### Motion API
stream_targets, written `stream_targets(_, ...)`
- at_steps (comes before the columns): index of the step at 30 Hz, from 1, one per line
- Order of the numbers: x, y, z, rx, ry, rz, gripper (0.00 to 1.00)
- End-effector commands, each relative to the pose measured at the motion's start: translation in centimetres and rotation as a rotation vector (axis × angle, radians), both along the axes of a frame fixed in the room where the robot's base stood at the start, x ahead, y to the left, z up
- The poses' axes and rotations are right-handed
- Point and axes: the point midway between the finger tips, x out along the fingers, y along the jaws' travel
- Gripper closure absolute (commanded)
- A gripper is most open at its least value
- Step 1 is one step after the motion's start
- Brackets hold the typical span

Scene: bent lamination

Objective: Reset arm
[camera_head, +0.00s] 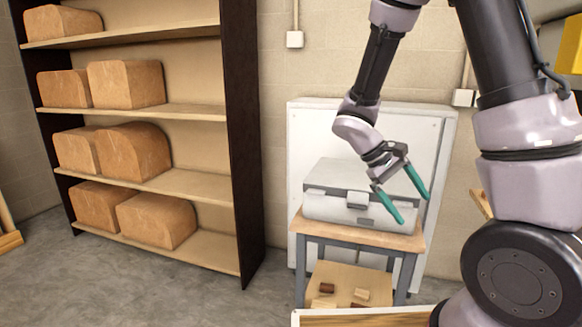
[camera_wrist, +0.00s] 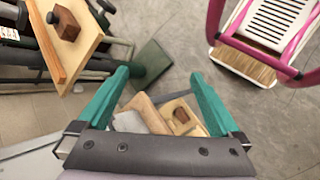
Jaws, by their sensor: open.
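My gripper (camera_head: 408,203) hangs in the air at the end of my arm, with two teal fingers spread apart and nothing between them. In the head view it overlaps a grey case (camera_head: 330,205) that sits on a small table (camera_head: 312,228); I cannot tell the exact distance between them. In the wrist view the open fingers of my gripper (camera_wrist: 160,82) point down past the table toward the floor.
A dark shelf (camera_head: 190,185) with several brown blocks stands at the left. Small wooden pieces lie on the table's lower shelf (camera_head: 345,275). A white panel (camera_head: 300,130) stands behind the table. A pink-framed item (camera_wrist: 270,45) is at upper right in the wrist view. Floor (camera_head: 200,295) between shelf and table is clear.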

Motion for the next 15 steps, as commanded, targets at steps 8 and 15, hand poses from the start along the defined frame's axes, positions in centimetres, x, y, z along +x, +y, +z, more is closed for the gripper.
stream_targets(8, -1.8, 0.9, 6.9, 0.357, -0.263, -0.252, 0.00)
stream_targets(15, -3.4, 1.7, 13.6, 0.624, -0.532, -0.413, 0.00)
